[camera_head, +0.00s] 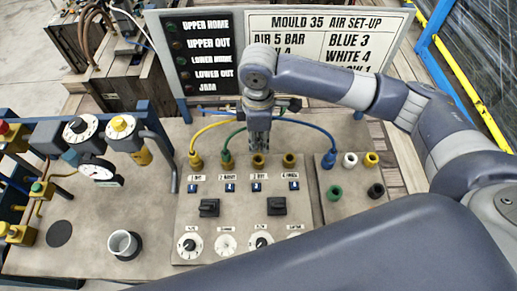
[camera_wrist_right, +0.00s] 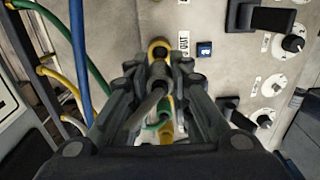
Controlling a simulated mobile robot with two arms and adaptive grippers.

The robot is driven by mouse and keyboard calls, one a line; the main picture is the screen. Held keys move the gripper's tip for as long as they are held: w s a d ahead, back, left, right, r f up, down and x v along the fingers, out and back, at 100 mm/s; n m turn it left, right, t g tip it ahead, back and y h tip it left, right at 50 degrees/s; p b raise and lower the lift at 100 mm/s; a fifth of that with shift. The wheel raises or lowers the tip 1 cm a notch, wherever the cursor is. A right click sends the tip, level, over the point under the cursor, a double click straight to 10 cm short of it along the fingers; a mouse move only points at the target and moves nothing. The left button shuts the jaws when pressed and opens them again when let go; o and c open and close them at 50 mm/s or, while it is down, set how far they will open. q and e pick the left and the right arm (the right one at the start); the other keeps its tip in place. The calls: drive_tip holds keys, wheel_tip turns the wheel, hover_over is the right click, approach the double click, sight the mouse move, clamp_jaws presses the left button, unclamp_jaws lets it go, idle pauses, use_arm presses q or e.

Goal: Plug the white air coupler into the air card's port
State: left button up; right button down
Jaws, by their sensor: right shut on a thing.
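My right gripper (camera_head: 259,146) is shut, its fingertips pointing down just behind port 3 (camera_head: 258,161) on the panel. In the wrist view, its fingers (camera_wrist_right: 155,95) close around a pale grey tube-like piece (camera_wrist_right: 148,108), which looks like the white air coupler; most of it is hidden. The air card (camera_head: 330,40) stands behind, reading BLUE 3 and WHITE 4. Port 4 (camera_head: 289,160), a yellow collar, has no hose. Whether the held piece touches a port cannot be told. My left gripper is not in view.
A yellow hose (camera_head: 195,160) sits at port 1 and a green hose (camera_head: 226,159) at port 2. A blue hose (camera_head: 328,160) ends on the right-hand block, beside a white-ringed fitting (camera_head: 350,159). Gauges and valves (camera_head: 97,170) stand at the left.

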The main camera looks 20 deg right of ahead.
drive_tip(key=r, duration=0.3)
drive_tip(key=shift+d+r+b, duration=0.25)
drive_tip(key=shift+r+b, duration=0.1)
drive_tip(key=shift+b, duration=0.05)
drive_tip(key=d+f+b, duration=0.2)
drive_tip(key=s+d+f+b, duration=0.1)
drive_tip(key=d+b, duration=0.1)
drive_tip(key=d, duration=0.1)
drive_tip(key=s+d+f+b, duration=0.1)
drive_tip(key=d+f+b, duration=0.1)
drive_tip(key=d+b, duration=0.1)
drive_tip(key=shift+s+d+f, duration=0.1)
drive_tip(key=shift+s+f, duration=0.15)
drive_tip(key=shift+f, duration=0.8)
drive_tip(key=shift+f+p, duration=0.1)
drive_tip(key=shift+p, duration=1.25)
drive_tip(key=shift+f+p, duration=0.3)
drive_tip(key=shift+f, duration=0.25)
idle(0.6)
drive_tip(key=shift+f+p, duration=0.15)
drive_tip(key=shift+p, duration=0.35)
